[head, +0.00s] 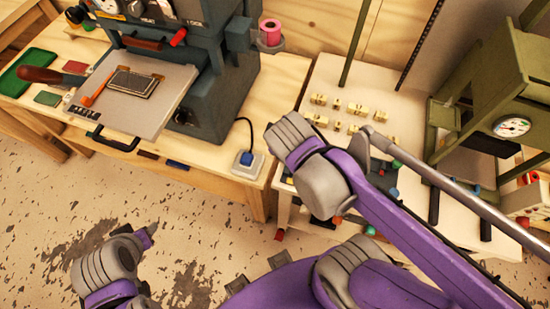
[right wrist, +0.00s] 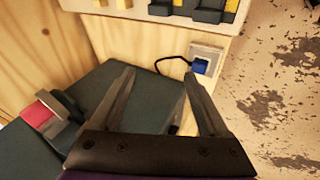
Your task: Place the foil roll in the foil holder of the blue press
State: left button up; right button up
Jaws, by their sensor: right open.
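The blue-grey press (head: 205,85) stands on the wooden bench at the upper left of the head view. A pink foil roll (head: 270,33) sits upright at a grey bracket (head: 268,46) on its right side. In the right wrist view, a red-pink roll end (right wrist: 42,109) shows at the left, beside the dark press body (right wrist: 75,120). My right gripper (right wrist: 160,76) is open and empty, apart from the roll, which lies left of its fingers.
A socket box with a blue plug (head: 247,160) and black cord is on the bench's right end. A side table (head: 395,105) holds several small brass pieces. A green press (head: 490,110) stands at the right. A flat platen (head: 130,95) sticks out from the blue press.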

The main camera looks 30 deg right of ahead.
jog(key=s+a+f+m+y, duration=0.2)
jog(key=s+a+f+m, duration=0.2)
jog(key=m, duration=0.3)
jog(key=shift+y, duration=0.4)
